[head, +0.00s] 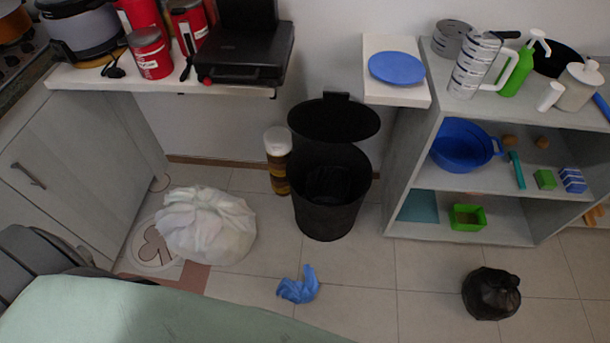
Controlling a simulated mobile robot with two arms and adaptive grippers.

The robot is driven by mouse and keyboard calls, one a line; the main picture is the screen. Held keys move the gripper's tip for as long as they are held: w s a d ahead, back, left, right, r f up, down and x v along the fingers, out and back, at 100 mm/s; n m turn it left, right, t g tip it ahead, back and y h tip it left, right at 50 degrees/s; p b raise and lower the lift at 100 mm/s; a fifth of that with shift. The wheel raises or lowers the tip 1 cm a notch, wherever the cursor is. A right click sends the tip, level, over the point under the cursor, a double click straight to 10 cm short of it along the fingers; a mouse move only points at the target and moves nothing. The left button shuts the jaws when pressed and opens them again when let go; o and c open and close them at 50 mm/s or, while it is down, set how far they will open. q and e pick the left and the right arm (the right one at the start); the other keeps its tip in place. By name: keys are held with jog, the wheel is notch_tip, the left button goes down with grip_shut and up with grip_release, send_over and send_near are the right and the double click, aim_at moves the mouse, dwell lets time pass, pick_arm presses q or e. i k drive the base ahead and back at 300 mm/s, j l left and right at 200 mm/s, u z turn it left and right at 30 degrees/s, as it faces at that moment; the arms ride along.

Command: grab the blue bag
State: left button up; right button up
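A small crumpled blue bag (299,286) lies on the tiled floor at the lower middle of the head view. It is in front of an open black bin (328,215), apart from it. Nothing touches the bag. Neither of my grippers shows in the head view.
A white full bag (207,226) sits on the floor to the left, a black tied bag (491,293) to the right. A grey shelf unit (470,235) stands at right. A green surface (130,315) fills the lower left. Floor between the blue and black bags is clear.

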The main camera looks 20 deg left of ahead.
aim_at(296, 292)
jog(key=k+j, duration=0.45)
jog(key=k, duration=0.15)
jog(key=k+j, duration=0.4)
jog(key=k, duration=0.2)
